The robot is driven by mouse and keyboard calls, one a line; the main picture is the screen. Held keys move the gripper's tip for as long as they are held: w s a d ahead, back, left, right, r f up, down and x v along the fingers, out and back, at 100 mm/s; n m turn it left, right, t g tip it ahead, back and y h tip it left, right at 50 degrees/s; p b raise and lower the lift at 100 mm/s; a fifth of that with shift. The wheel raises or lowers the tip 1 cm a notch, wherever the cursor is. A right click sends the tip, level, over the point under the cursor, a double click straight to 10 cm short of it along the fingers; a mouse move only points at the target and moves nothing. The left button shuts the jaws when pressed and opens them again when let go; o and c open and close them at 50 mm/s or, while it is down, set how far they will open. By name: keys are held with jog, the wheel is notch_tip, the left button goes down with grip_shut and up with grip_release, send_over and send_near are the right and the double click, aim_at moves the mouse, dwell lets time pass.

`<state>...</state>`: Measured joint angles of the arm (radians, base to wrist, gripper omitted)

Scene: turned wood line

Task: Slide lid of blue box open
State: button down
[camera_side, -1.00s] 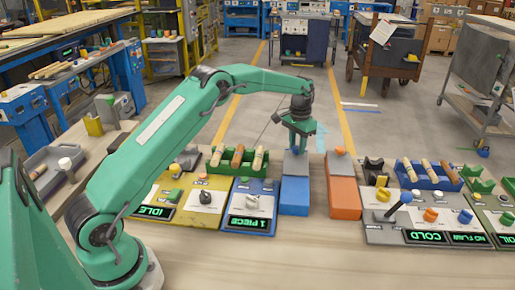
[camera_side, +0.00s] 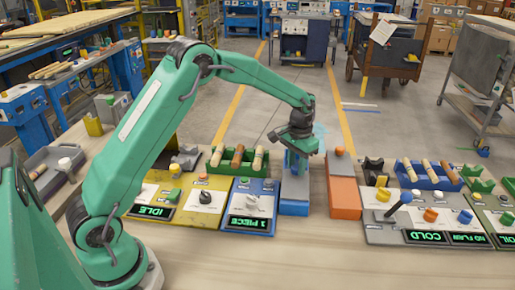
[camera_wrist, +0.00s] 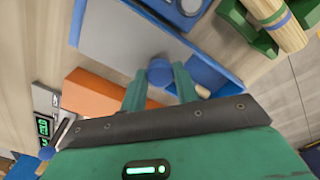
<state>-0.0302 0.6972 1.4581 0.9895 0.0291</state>
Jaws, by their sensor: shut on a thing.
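The blue box (camera_side: 295,208) stands on the table between the blue panel and the orange box in the side view. It has a flat grey lid, which shows in the wrist view (camera_wrist: 130,35) with a small blue knob (camera_wrist: 159,71) standing on it. My gripper (camera_side: 296,169) is down at the top of the box, its fingers pointing down. In the wrist view its two green fingers (camera_wrist: 160,86) are on either side of the knob and shut on it. In the side view the fingers hide the knob and part of the lid.
A blue panel (camera_side: 247,207) with a dial and a green tray (camera_side: 237,160) of turned pieces are on the left. The table front is clear.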

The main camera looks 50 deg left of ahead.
aim_at(297, 169)
jog(key=shift+s+d+r, duration=0.1)
jog(key=shift+s+d, duration=0.15)
jog(key=shift+d, duration=0.2)
jog(key=c, duration=1.3)
grip_release()
jog(key=shift+o, duration=1.2)
jog(key=shift+a, duration=0.1)
notch_tip(297, 169, up, 7)
jog(key=shift+r, duration=0.35)
jog(key=shift+s, duration=0.1)
